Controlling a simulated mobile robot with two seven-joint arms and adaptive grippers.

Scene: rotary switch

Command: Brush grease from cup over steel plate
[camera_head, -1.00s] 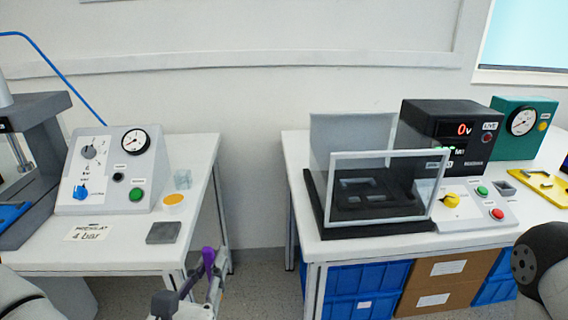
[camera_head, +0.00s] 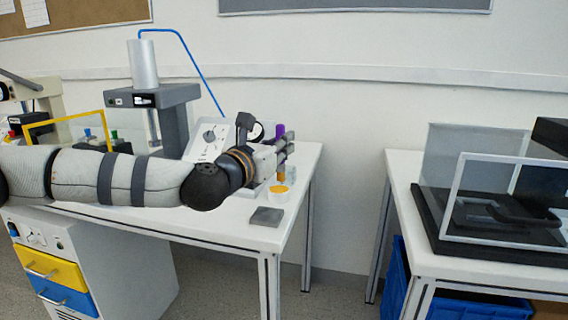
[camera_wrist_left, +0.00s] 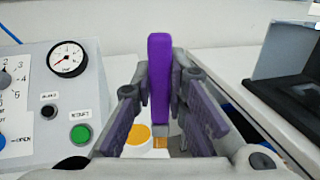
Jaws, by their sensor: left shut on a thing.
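My left gripper (camera_head: 284,150) is shut on a brush with a purple handle (camera_head: 280,131) and holds it upright, bristles (camera_head: 281,174) down. The purple handle (camera_wrist_left: 160,75) also stands between the fingers in the left wrist view. A small white cup of orange grease (camera_head: 278,190) stands on the left table, just below the bristles. In the left wrist view the cup (camera_wrist_left: 138,134) shows left of the brush tip; whether they touch I cannot tell. The grey steel plate (camera_head: 267,216) lies flat in front of the cup. My right gripper is out of view.
A grey control panel (camera_head: 207,138) with a gauge and green button stands beside the cup, partly behind my arm. A clear block (camera_head: 291,173) is close to the cup. A grey press (camera_head: 155,100) is behind. A gap separates the right table (camera_head: 400,190).

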